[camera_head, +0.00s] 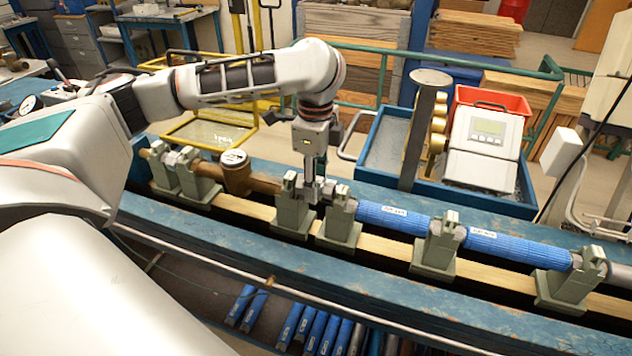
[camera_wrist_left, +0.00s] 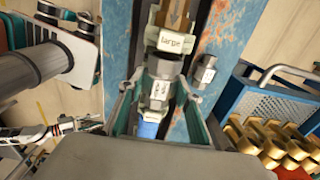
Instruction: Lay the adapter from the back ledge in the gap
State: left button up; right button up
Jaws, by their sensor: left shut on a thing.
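My left gripper (camera_head: 312,196) points straight down at the gap in the pipe line, between two grey-green supports. It is shut on a small grey metal adapter (camera_wrist_left: 158,92), seen between the fingers in the left wrist view. The adapter lines up with the pipes; I cannot tell whether it rests in the gap. Another grey adapter (camera_wrist_left: 206,74) lies on the blue back ledge (camera_wrist_left: 212,38) beside the gripper. A blue pipe (camera_head: 393,219) lies on the gap's right.
Supports (camera_head: 292,216) and (camera_head: 338,232) stand close on both sides of the gripper. A brown meter (camera_head: 236,172) sits on the line to the left. Behind the bench are a blue tray (camera_head: 505,205) with brass fittings (camera_head: 439,125), a grey post and a white instrument.

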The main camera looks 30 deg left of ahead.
pick_arm(q)
jog(key=shift+f, duration=0.1)
jog(key=shift+f, duration=1.2)
jog(key=shift+f, duration=0.35)
jog(key=o, duration=1.4)
jog(key=shift+o, duration=0.2)
